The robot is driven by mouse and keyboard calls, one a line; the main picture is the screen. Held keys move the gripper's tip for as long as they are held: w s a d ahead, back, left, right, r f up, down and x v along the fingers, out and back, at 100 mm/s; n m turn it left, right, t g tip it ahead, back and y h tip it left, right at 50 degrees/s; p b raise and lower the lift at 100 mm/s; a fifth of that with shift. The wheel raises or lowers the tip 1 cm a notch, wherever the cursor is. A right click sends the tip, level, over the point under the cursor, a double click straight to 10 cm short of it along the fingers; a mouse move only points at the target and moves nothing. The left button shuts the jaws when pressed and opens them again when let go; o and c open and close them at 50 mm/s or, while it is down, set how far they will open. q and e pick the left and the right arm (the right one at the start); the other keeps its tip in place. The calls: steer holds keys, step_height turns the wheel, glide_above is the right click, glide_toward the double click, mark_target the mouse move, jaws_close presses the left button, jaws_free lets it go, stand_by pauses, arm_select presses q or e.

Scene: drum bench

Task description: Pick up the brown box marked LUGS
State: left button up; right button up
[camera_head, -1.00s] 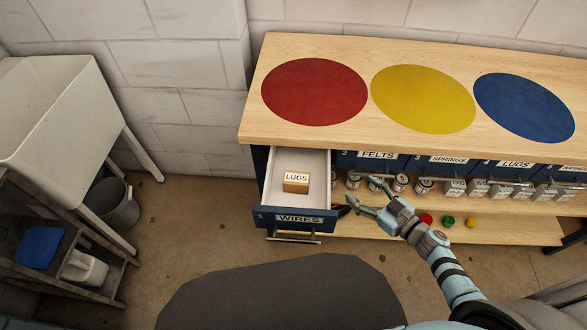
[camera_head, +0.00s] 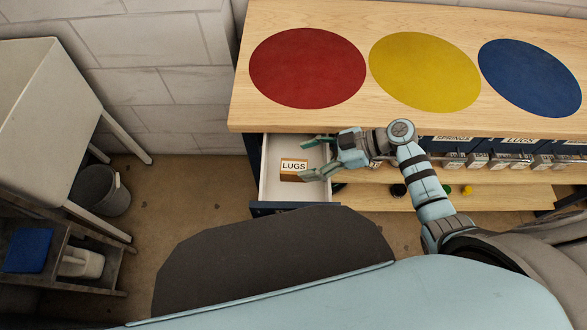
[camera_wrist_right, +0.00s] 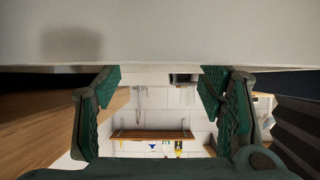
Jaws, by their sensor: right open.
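The brown box marked LUGS (camera_head: 293,171) lies in the open drawer (camera_head: 278,190), its white label facing up. My right gripper (camera_head: 313,158) reaches in from the right over the drawer. It is open, one fingertip near the box's far side and the other by its right near corner. I cannot tell whether either finger touches it. In the right wrist view my gripper's green pads (camera_wrist_right: 160,90) stand wide apart, and I cannot make out the box between them. My left gripper is not in view.
The bench top (camera_head: 240,90) with red, yellow and blue discs stands just beyond the drawer. Closed labelled drawers and several small containers are to the right. A grey bin (camera_head: 100,190) and a pale sink (camera_head: 45,110) stand at left.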

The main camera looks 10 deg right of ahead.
mark_target(295, 166)
steer(key=x, duration=0.3)
steer(key=b+x, duration=0.1)
steer(key=shift+s+a+f, duration=0.15)
steer(key=shift+s+f, duration=0.2)
steer(key=shift+f, duration=0.05)
steer(key=shift+a, duration=0.25)
steer(key=c, duration=1.3)
steer(key=shift+c, duration=0.2)
